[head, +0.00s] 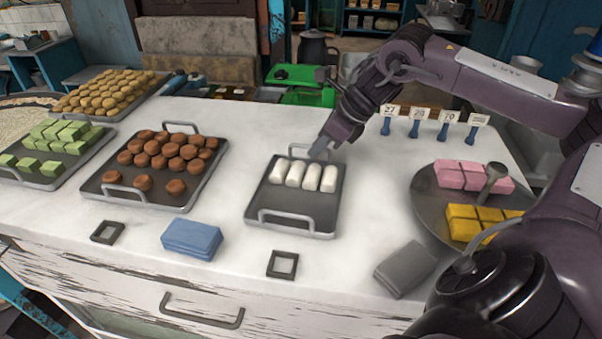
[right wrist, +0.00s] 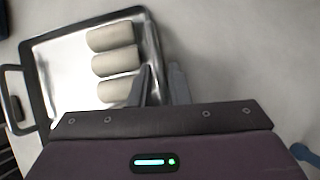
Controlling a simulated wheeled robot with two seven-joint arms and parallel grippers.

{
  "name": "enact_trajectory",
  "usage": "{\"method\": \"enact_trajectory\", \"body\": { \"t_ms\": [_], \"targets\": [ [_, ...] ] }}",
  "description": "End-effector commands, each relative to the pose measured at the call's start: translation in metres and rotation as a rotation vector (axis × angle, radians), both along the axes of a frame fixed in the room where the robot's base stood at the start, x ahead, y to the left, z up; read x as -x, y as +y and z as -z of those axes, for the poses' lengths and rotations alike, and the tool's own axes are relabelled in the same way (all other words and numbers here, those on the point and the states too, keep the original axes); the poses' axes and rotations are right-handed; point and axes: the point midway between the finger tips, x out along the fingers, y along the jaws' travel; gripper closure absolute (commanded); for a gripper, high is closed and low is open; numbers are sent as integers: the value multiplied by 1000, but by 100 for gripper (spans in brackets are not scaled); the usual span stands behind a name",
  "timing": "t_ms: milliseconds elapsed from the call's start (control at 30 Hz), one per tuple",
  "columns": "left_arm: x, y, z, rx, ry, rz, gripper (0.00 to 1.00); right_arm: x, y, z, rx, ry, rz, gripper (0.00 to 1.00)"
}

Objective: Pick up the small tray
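The small tray (head: 295,207) is a grey metal tray with a raised rim and a handle at its front and back ends, lying flat mid-counter. Several white rolls (head: 303,175) stand in a row towards its back. My right gripper (head: 320,150) is at the tray's back right edge, beside the rolls. Contact with the rim cannot be told. My left gripper is not in view.
A larger tray (head: 107,202) of brown sweets stands left. A round plate (head: 427,205) with pink and yellow blocks stands right. Number tags (head: 417,122) stand behind. Blue (head: 192,239) and grey (head: 404,268) cloths and a small dark frame (head: 283,265) lie along the front edge.

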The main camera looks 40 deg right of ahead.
Motion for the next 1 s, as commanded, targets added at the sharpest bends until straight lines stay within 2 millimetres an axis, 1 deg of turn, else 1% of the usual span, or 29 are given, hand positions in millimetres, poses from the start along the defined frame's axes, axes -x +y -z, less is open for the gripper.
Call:
{"method": "enact_trajectory", "body": {
  "t_ms": [33, 100, 200, 367, 400, 500, 1000],
  "targets": [
    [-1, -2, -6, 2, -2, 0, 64, -3, 2, 3, -4, 2, 0, 84],
    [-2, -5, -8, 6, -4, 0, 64, -6, 4, 9, -3, 1, -1, 84],
    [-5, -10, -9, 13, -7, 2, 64, -7, 4, 13, 1, -1, 1, 84],
    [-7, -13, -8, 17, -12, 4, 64, -7, 3, 13, 2, -1, 0, 84],
    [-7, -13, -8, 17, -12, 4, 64, -7, 4, 13, 2, -1, 0, 86],
    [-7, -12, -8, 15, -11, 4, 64, -7, 4, 13, 2, -1, 0, 100],
    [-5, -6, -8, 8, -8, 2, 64, -8, 4, 9, 1, -5, 1, 100]
  ]
}}
